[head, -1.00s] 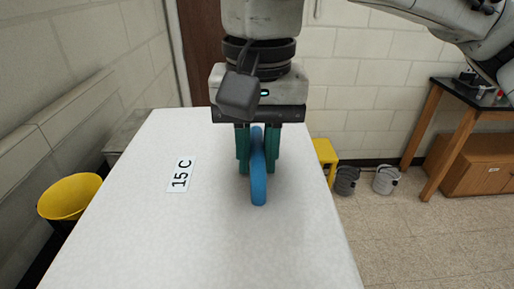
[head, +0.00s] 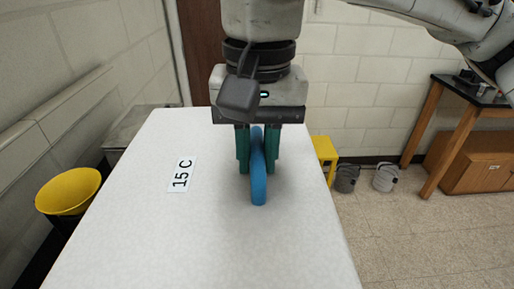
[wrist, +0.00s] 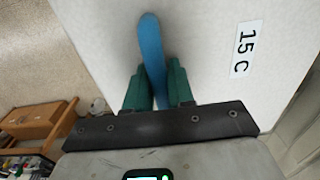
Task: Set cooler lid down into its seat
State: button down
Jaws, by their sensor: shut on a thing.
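The cooler lid (head: 215,235) looks to be the broad, flat white slab filling the lower middle of the head view.
A yellow bucket (head: 68,191) stands low at the left, beside the block wall. A grey box-like surface (head: 138,128) lies behind the slab's far left corner. A yellow stool (head: 324,150), two pails (head: 346,177) and a black-topped table (head: 475,92) stand at the right, with open floor before them.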

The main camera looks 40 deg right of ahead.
jog(key=shift+f, duration=0.15)
jog(key=c, duration=0.9)
grip_release()
notch_tip(320, 180, up, 11)
jog(key=shift+f, duration=0.1)
